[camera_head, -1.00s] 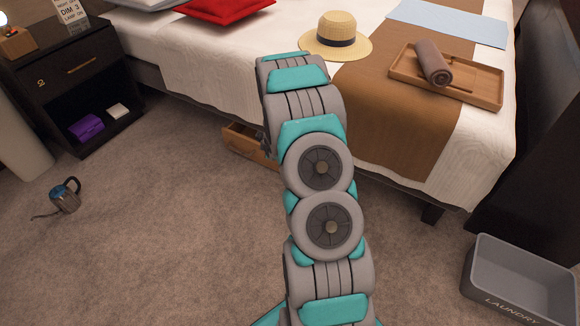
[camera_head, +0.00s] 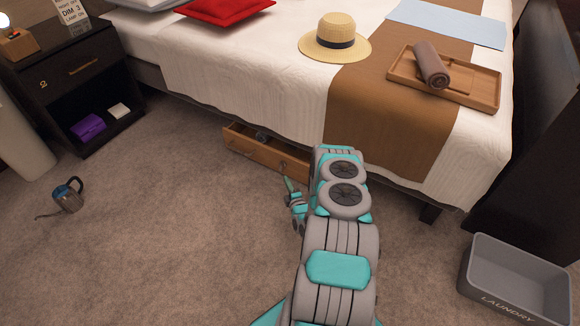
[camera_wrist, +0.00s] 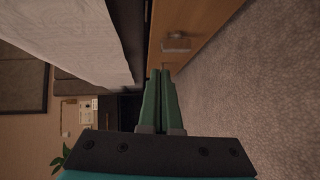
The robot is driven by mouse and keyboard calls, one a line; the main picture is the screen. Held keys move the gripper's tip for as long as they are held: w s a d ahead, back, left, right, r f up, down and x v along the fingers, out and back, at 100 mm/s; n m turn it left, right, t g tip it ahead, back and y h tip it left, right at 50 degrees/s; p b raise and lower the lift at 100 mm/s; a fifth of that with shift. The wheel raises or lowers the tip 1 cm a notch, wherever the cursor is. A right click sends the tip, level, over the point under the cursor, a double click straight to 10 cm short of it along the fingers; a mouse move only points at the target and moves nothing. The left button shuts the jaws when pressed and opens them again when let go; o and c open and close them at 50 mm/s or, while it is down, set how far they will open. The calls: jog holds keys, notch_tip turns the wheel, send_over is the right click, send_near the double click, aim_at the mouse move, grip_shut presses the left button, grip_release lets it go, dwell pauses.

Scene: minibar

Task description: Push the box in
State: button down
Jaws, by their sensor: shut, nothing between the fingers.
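The box is a wooden under-bed drawer (camera_head: 265,152) that sticks out from beneath the side of the bed in the head view. Something small and dark lies inside it. Its wooden front also shows in the wrist view (camera_wrist: 190,20), with a metal handle (camera_wrist: 176,42) on it. My gripper (camera_head: 287,182) is shut and empty, just in front of the drawer's right part and low over the carpet. In the wrist view its green fingers (camera_wrist: 159,75) lie together and point along the drawer front. I cannot tell whether they touch it.
The bed (camera_head: 230,85) carries a straw hat (camera_head: 335,37) and a wooden tray (camera_head: 470,88). A grey laundry bin (camera_head: 515,283) stands at the lower right. A kettle (camera_head: 68,197) sits on the carpet at left, near the dark nightstand (camera_head: 80,75). The carpet before the drawer is clear.

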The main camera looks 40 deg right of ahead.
jog(key=s, duration=0.1)
jog(key=s+h, duration=0.1)
jog(key=s+a+f+t+h, duration=0.1)
jog(key=s, duration=0.1)
jog(key=shift+f, duration=0.1)
jog(key=shift+w, duration=0.15)
jog(key=shift+p+x, duration=0.3)
jog(key=shift+x, duration=0.55)
jog(key=shift+w, duration=0.2)
jog(key=b, duration=0.7)
send_near(287, 160)
jog(key=w+a, duration=0.1)
jog(key=w, duration=0.3)
jog(key=shift+w+d+r+b, duration=0.15)
jog(key=shift+d+b, duration=0.1)
jog(key=shift+d, duration=0.3)
jog(key=shift+w+d+b, duration=0.2)
jog(key=shift+d+b, duration=0.05)
jog(key=shift+d, duration=0.3)
jog(key=shift+w+d+r+b, duration=0.15)
jog(key=shift+d+b, duration=0.1)
jog(key=shift+d, duration=0.3)
